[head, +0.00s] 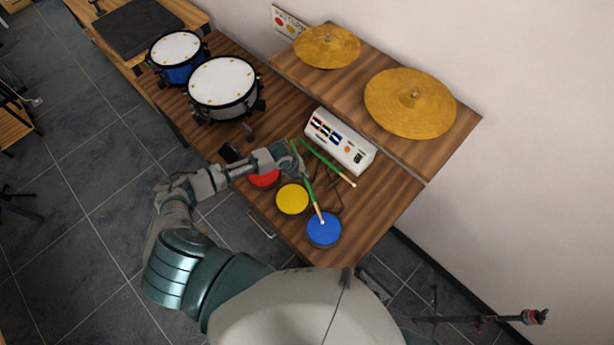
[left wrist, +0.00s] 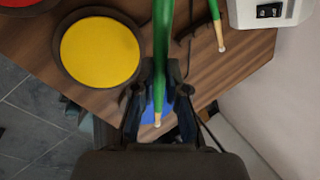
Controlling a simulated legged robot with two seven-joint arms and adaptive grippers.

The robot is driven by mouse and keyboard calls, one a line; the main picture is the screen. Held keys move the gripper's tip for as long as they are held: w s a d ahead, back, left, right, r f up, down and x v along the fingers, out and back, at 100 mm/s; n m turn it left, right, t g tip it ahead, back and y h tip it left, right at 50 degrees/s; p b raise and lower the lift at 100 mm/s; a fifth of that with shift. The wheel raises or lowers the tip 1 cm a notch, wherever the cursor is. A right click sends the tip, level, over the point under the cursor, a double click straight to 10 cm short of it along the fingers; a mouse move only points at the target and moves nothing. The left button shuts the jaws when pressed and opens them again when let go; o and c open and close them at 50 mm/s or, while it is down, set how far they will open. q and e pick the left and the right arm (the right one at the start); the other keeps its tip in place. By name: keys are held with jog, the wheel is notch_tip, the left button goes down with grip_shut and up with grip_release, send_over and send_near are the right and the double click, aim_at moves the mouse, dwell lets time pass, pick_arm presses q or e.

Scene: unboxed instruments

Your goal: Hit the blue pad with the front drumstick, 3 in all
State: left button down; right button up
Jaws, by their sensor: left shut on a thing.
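My left gripper (head: 296,160) is shut on a green drumstick (head: 309,193) with a pale tip. The stick slants down from the fingers, and its tip shows over the blue pad (head: 325,232); I cannot tell whether it touches. In the left wrist view the held drumstick (left wrist: 161,50) runs between the fingers (left wrist: 161,78), and only a small part of the blue pad (left wrist: 149,113) shows behind them. A second green drumstick (head: 327,162) lies on the table beside the white module. My right gripper is not in view.
A yellow pad (head: 292,199) and a partly hidden red pad (head: 265,179) lie left of the blue pad. A white control box (head: 341,142) stands behind. Two drums (head: 222,85) and two cymbals (head: 410,103) are farther back. The table edge (head: 281,238) is close to the pads.

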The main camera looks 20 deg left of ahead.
pick_arm(q)
jog(key=f+b, duration=0.1)
jog(key=d+f+b, duration=0.1)
jog(key=f+b, duration=0.2)
jog(key=f, duration=0.1)
jog(key=shift+s+d+f, duration=0.1)
jog(key=shift+d+f, duration=0.05)
jog(key=shift+d, duration=0.15)
jog(key=r+p, duration=0.2)
jog(key=a+r+p, duration=0.1)
jog(key=r+p, duration=0.1)
jog(key=r, duration=0.1)
jog(key=shift+w+a, duration=0.15)
jog(key=shift+w, duration=0.05)
notch_tip(320, 180, up, 4)
jog(key=p, duration=0.2)
jog(key=shift+r+p, duration=0.25)
jog(key=shift+p, duration=0.1)
jog(key=shift+r, duration=0.3)
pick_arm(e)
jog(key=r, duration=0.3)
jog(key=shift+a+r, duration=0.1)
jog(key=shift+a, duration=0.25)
